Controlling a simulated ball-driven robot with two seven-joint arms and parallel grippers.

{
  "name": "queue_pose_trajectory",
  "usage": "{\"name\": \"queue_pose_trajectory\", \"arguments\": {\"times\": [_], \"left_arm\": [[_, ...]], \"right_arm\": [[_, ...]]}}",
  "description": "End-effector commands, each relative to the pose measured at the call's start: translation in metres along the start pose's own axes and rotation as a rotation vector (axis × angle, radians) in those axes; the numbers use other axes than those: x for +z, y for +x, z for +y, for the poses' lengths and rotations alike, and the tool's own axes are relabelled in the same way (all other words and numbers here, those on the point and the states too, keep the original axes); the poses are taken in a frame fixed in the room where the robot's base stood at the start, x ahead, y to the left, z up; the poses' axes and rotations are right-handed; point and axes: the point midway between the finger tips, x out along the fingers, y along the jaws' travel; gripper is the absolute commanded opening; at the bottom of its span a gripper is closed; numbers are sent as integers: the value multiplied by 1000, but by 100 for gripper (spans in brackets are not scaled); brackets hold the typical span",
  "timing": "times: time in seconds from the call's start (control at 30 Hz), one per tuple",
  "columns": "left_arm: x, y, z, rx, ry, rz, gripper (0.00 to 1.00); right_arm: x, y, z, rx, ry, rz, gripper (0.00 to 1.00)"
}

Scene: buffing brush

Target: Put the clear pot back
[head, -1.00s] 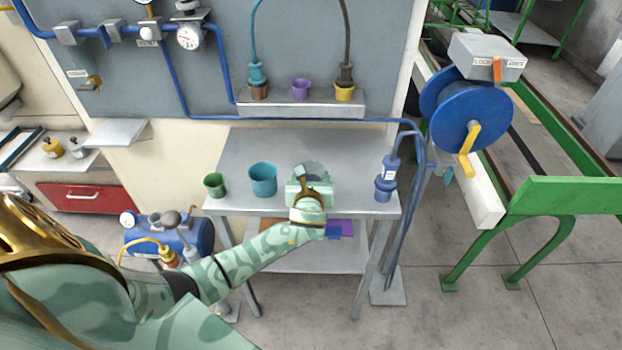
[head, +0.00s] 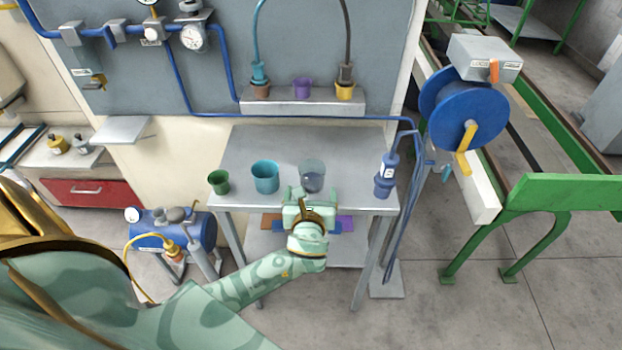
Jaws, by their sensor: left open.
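The clear pot (head: 312,174) stands upright on the grey table (head: 345,148), right of a teal pot (head: 265,176) and a green pot (head: 219,182). My left gripper (head: 304,194) is open at the table's front edge, just in front of the clear pot. Its fingers point toward the pot, and I cannot tell whether they touch it. My right gripper is not in view.
A blue tool (head: 384,178) with a hose stands at the table's right end. A wall shelf (head: 300,106) behind holds a brown, a purple (head: 302,88) and a yellow pot (head: 345,91). Coloured pieces lie on the lower shelf. A blue reel (head: 465,115) is at right.

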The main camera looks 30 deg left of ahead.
Motion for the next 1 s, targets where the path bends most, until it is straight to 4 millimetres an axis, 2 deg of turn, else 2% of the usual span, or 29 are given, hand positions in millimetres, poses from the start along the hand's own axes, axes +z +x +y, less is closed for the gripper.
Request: {"name": "queue_pose_trajectory", "arguments": {"times": [0.1, 0.2, 0.43, 0.5, 0.57, 0.67, 0.7, 0.77, 0.8, 0.87, 0.9, 1.0], "left_arm": [[0, -17, 0, -1, 0, 2, 86], [0, -24, 0, 0, 0, 0, 86], [-1, -26, 0, 1, 0, 1, 86], [-11, -24, 1, -3, -20, 24, 86], [-34, -22, 4, -6, -71, 80, 86], [-109, -23, 17, 10, -260, 262, 86], [-150, -29, 26, 38, -375, 359, 86], [-216, -46, 45, 119, -582, 513, 86], [-258, -62, 59, 198, -736, 607, 86], [-316, -93, 84, 352, -971, 723, 86], [-350, -118, 101, 474, -1127, 777, 86], [-413, -179, 140, 796, -1482, 823, 86]], "right_arm": [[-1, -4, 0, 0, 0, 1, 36], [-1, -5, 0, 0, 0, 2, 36], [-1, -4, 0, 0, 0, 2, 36], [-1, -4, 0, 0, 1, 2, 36], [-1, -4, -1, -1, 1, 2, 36], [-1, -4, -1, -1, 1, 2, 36], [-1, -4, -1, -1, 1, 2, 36], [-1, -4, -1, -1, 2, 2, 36], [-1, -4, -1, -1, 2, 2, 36], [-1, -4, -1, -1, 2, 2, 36], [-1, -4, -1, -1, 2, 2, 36], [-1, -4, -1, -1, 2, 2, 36]]}}
